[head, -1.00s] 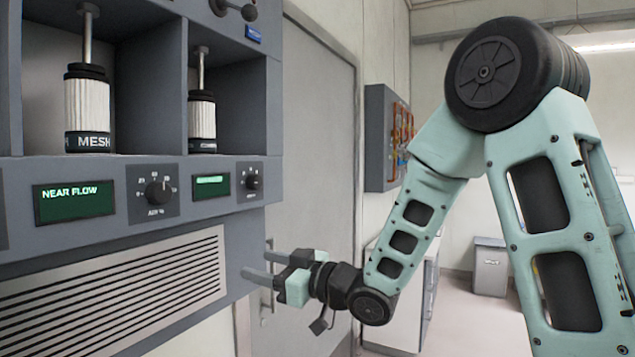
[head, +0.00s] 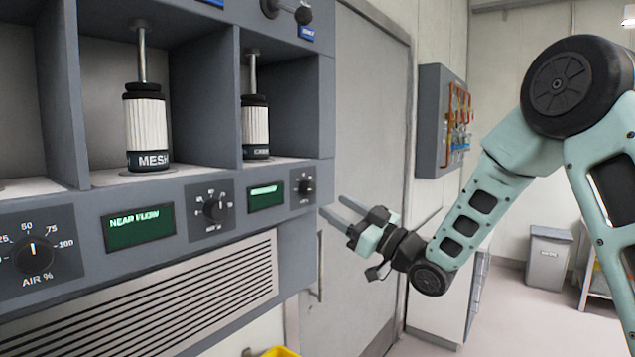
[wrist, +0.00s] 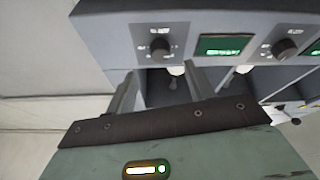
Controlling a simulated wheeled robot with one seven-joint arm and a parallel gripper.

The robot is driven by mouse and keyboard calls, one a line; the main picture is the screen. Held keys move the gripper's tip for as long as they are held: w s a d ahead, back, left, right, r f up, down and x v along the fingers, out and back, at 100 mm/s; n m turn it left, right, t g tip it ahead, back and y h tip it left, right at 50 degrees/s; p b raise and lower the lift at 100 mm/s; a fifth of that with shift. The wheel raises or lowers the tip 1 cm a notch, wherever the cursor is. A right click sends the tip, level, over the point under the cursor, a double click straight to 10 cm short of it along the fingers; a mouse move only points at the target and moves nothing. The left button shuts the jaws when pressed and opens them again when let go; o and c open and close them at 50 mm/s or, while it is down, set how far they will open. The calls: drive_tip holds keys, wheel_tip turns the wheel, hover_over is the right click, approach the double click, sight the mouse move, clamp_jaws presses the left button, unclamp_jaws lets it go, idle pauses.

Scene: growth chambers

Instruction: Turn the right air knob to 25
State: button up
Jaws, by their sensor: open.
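The right air knob (head: 305,187) is a small black dial at the right end of the grey panel, right of a small green display (head: 265,195). It also shows in the wrist view (wrist: 160,48), just beyond and between my fingers. Its pointer is too small and blurred to read. My gripper (head: 342,211) is open and empty, its two grey fingers spread to the right of and slightly below the knob in the head view. The fingers also show in the wrist view (wrist: 163,88), apart from the knob.
A middle knob (head: 214,209) and a left AIR % knob (head: 33,255) sit on the same panel, with a NEAR FLOW display (head: 138,227). Mesh cylinders (head: 147,128) stand in bays above. A slatted vent (head: 180,305) lies below. A door (head: 375,120) stands behind my gripper.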

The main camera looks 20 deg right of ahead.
sight(312, 192)
drive_tip(key=p+x, duration=0.3)
drive_tip(key=x, duration=0.3)
drive_tip(key=shift+w+a+r, duration=0.15)
drive_tip(key=shift+w+a, duration=0.1)
drive_tip(key=c, duration=1)
